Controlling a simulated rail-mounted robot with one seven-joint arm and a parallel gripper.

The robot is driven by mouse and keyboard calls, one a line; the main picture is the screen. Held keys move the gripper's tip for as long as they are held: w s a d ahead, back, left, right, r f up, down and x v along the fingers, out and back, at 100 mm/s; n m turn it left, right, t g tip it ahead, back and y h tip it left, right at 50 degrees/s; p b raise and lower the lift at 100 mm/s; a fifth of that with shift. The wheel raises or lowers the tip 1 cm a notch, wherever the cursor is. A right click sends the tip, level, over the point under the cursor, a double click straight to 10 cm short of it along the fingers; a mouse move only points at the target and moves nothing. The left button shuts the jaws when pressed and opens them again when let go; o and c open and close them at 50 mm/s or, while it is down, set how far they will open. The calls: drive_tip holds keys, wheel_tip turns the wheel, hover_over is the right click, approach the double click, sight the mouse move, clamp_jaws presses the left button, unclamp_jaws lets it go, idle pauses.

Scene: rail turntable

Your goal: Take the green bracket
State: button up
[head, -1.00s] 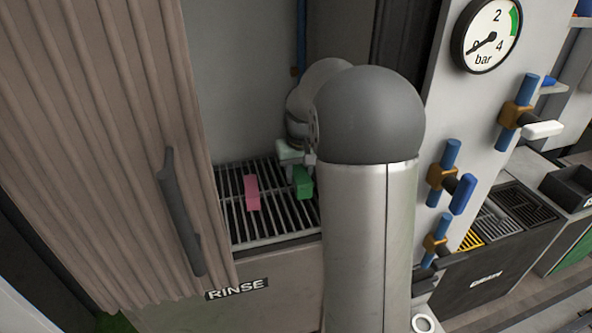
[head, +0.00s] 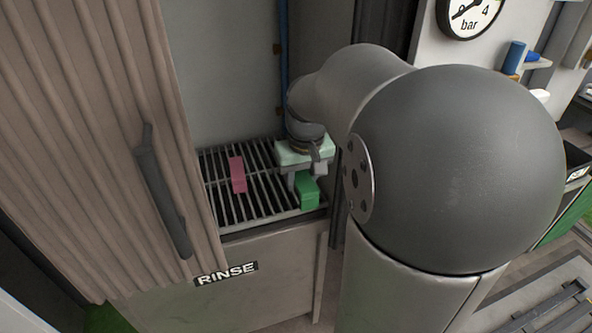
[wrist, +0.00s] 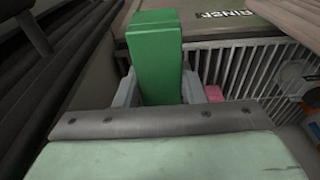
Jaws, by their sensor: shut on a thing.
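The green bracket (head: 307,190) is at the right end of the rinse grate in the head view. My gripper (head: 305,182) is above it, its fingers on either side of the bracket. The wrist view shows the green bracket (wrist: 156,62) upright between the two grey fingers of my gripper (wrist: 157,88), which is shut on it. I cannot tell whether its lower end touches the grate. A pink block (head: 238,174) lies on the grate to the left; a small part of it (wrist: 213,93) shows in the wrist view.
The slatted grate (head: 257,192) is inside the rinse station, marked by a RINSE label (head: 226,273). A pleated brown curtain (head: 95,130) with a dark handle (head: 160,190) stands at its left. A pressure gauge (head: 468,14) is on the panel at the upper right.

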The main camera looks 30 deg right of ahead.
drive_tip(key=s+a+r, duration=0.1)
drive_tip(key=s+a, duration=0.1)
drive_tip(key=s, duration=1.1)
drive_tip(key=shift+a+r+p, duration=0.2)
drive_tip(key=shift+r+p, duration=0.1)
drive_tip(key=shift+r, duration=0.05)
